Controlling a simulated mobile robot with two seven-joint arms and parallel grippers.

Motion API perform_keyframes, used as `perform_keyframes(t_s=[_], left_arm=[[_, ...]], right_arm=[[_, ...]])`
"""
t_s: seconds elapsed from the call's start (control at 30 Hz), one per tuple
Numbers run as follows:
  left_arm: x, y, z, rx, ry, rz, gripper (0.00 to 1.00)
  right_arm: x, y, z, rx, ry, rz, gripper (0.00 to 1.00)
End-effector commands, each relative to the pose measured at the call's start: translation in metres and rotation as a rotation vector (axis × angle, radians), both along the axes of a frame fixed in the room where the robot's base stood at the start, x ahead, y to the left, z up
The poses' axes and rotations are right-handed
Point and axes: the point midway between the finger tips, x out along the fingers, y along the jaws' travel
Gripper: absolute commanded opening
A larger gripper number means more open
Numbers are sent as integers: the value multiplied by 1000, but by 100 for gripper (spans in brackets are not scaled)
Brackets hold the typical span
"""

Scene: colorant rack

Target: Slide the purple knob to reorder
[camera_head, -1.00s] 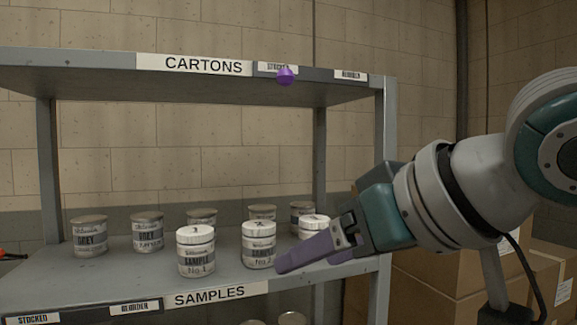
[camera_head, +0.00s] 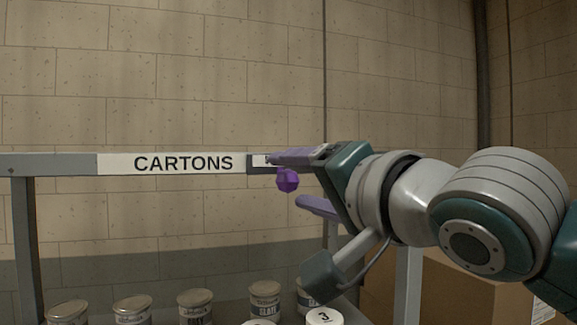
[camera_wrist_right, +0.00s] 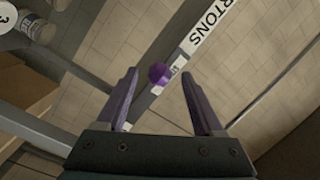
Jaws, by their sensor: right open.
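The purple knob (camera_head: 288,181) sits on the label strip at the front edge of the CARTONS shelf, just right of the CARTONS label. My right gripper (camera_head: 298,180) is open, with one finger above the knob and one below it in the head view. In the right wrist view, the knob (camera_wrist_right: 158,74) lies ahead of and between the spread fingers of the gripper (camera_wrist_right: 160,85), apart from both. The STOCKED and REORDER labels are mostly hidden by the gripper in the head view. My left gripper is not in view.
The CARTONS shelf edge (camera_head: 60,165) runs across the left and middle. Several sample cans (camera_head: 196,303) stand on the lower shelf. A shelf post (camera_head: 407,285) and cardboard boxes (camera_head: 452,285) are at the lower right.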

Motion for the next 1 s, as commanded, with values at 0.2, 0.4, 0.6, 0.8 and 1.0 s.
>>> perform_keyframes(t_s=[0.2,0.4,0.6,0.8,1.0], left_arm=[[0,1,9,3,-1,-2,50],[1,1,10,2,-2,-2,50],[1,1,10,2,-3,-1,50],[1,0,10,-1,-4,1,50],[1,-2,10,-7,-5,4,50]], right_arm=[[18,10,1,0,1,-1,69],[22,12,0,0,0,1,69],[22,12,0,-1,1,0,69],[22,12,0,0,1,-1,48],[22,12,0,0,1,-1,25]])
